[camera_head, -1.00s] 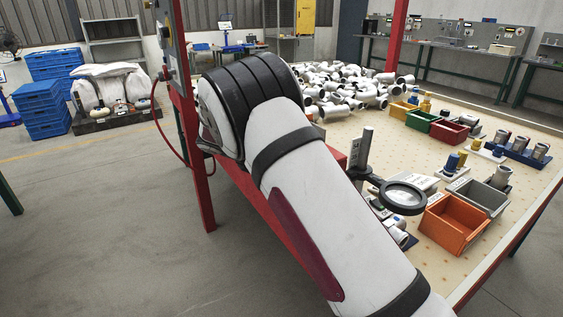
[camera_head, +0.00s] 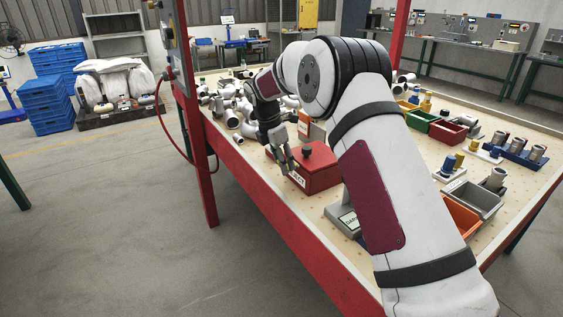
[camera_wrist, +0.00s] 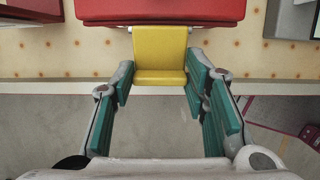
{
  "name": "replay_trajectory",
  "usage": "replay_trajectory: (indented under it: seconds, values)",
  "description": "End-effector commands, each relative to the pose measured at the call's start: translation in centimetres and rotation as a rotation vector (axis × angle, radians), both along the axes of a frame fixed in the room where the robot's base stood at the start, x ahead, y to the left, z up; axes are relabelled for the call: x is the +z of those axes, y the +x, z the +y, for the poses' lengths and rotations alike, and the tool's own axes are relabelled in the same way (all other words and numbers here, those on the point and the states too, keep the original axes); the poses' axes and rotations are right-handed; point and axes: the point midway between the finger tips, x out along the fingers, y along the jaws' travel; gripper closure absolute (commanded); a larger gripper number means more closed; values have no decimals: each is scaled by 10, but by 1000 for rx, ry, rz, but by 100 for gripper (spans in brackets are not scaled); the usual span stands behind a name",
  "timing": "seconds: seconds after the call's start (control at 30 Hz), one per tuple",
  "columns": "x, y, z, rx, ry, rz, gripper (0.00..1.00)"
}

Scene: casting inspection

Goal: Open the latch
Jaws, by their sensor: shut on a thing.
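A red box (camera_head: 320,172) with a dark knob on its lid and a white label stands at the table's left front edge. In the wrist view, the red box (camera_wrist: 160,8) fills the top edge, and a yellow latch tab (camera_wrist: 160,58) sticks out from its side. My gripper (camera_head: 283,160) is at the box's front left side. In the wrist view, the teal-padded fingers of my gripper (camera_wrist: 160,78) stand on either side of the yellow tab, closed on it. The latch is not visible in the head view.
White pipe castings (camera_head: 235,115) lie behind my gripper. A grey bin (camera_head: 472,197), an orange bin (camera_head: 462,217) and green and red bins stand to the right. A red post (camera_head: 197,150) rises at the table's left. Floor shows just beyond the table edge.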

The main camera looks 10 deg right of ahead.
Motion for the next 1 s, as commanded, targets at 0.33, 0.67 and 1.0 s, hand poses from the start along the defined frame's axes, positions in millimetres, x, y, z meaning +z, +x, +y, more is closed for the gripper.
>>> replay_trajectory:
  seconds: [0.33,0.67,1.0]
  values:
    - [-1,0,1,0,11,4,87]
    - [0,0,0,0,10,4,38]
    - [11,0,3,1,9,1,38]
